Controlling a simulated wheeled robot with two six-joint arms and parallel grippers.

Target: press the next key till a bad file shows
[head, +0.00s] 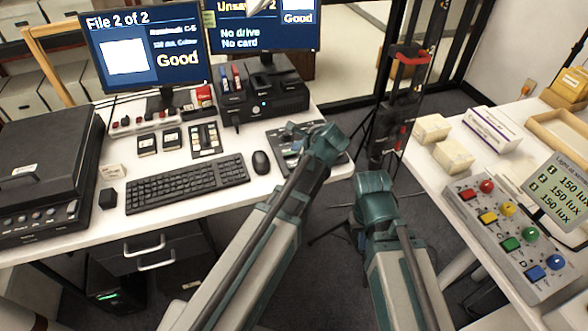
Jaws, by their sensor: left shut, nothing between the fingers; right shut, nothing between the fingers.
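The left monitor (150,50) reads "File 2 of 2" and "Good", beside a white picture panel. The right monitor (262,26) reads "Unsaved 2", "Good", "No drive" and "No card". A dark key pad (290,140) lies at the desk's right end, partly covered by my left arm; I cannot make out which key is the next key. My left gripper (322,142) is shut and empty over the pad's right side; its fingertips are hard to see and contact cannot be told. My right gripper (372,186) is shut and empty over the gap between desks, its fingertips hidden.
A keyboard (187,184) and mouse (261,162) lie left of the pad. A black case (45,165) stands at far left. A dark drive unit (260,90) sits behind. The right table holds a coloured-button console (515,235), a lux display (562,195) and small boxes (453,156).

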